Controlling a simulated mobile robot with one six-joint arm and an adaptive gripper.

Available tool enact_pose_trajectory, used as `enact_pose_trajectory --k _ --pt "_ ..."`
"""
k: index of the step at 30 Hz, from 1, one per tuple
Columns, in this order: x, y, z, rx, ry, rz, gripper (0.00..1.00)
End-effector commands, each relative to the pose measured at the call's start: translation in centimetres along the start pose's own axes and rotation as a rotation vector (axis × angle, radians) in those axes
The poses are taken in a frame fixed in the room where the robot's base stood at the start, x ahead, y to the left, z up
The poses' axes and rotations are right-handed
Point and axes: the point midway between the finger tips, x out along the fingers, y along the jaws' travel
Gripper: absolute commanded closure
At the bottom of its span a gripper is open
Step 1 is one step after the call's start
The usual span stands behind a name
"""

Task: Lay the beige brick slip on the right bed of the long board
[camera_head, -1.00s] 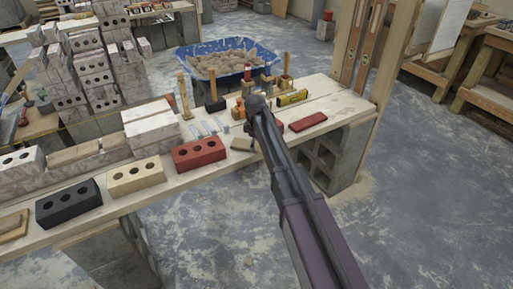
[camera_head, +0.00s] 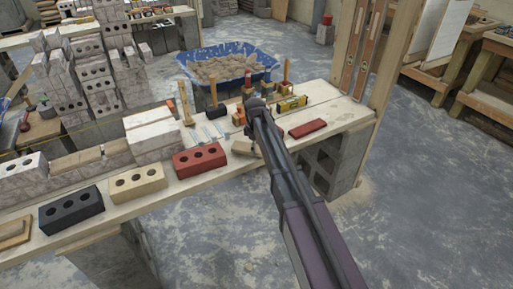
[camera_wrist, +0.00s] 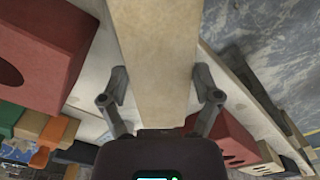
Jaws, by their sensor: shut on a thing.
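The beige brick slip (camera_wrist: 155,60) fills the upper middle of the wrist view, between the two fingers of my gripper (camera_wrist: 162,88). The fingers are shut on its long sides. In the head view the slip (camera_head: 244,149) shows just left of my arm, right of the red brick, at the bench's front edge. It looks slightly tilted there; its gap above the bench is hard to judge. My fingers are hidden by my arm in that view. I cannot clearly make out the long board or its right bed.
A red brick with holes (camera_head: 199,159) stands left of the slip. A red slip (camera_head: 307,128) lies to the right. Small coloured blocks, a yellow level (camera_head: 292,103) and upright tools stand behind. Cream (camera_head: 137,183) and black (camera_head: 70,209) bricks line the front edge.

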Motion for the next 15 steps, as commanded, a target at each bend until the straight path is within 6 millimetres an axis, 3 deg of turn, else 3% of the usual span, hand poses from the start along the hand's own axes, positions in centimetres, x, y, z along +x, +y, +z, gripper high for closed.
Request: enact_pose_trajectory --k 5,15 --pt "-2.0 0.0 0.0 0.000 0.000 0.000 0.80" --pt "-2.4 -6.9 3.8 0.000 0.000 0.000 0.80"
